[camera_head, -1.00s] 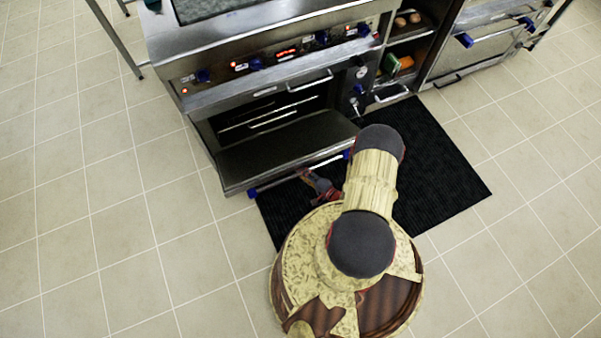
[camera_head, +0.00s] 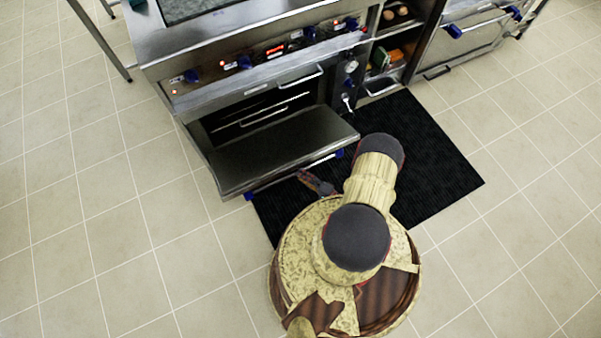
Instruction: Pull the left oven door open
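The left oven door (camera_head: 275,147) is a dark steel panel hinged at its bottom. It hangs well open, tilted out and down toward me, with the oven cavity (camera_head: 235,120) and its racks showing behind it. Its handle bar (camera_head: 290,174), with blue ends, runs along the door's outer edge. My gripper (camera_head: 305,175) is small in view at the middle of this bar, on my side of it. The fingers look close to or touching the bar, but they are too small and dark to tell whether they are open or shut on it.
A black mat (camera_head: 430,160) lies on the floor below the door and to its right. Knobs (camera_head: 245,63) line the panel above the oven. Open shelves (camera_head: 405,40) and a second oven (camera_head: 455,50) stand to the right. The tiled floor (camera_head: 110,240) at left is clear.

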